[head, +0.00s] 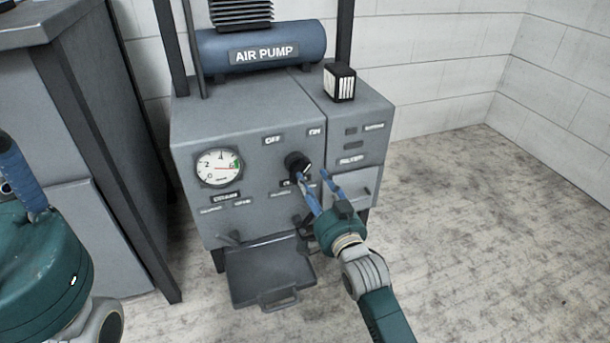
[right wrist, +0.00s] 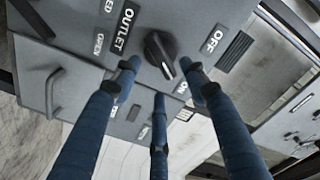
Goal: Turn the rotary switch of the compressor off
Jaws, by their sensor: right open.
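The rotary switch (head: 297,162) is a black round knob on the front of the grey compressor (head: 255,115), below the OFF and ON labels. In the right wrist view the knob (right wrist: 158,50) has a white mark pointing down, toward the ON label (right wrist: 181,88); the OFF label (right wrist: 213,40) is to its right. My right gripper (head: 313,178) is open, its blue fingers spread just in front of the knob; whether they touch it I cannot tell. A blue finger of my left gripper (head: 22,180) shows at the left edge.
A pressure gauge (head: 219,167) is left of the switch. A tray-like flap with a handle (head: 268,275) sticks out low in front. A small black-and-white box (head: 340,82) stands on top. A grey cabinet (head: 70,150) stands at left. The floor at right is clear.

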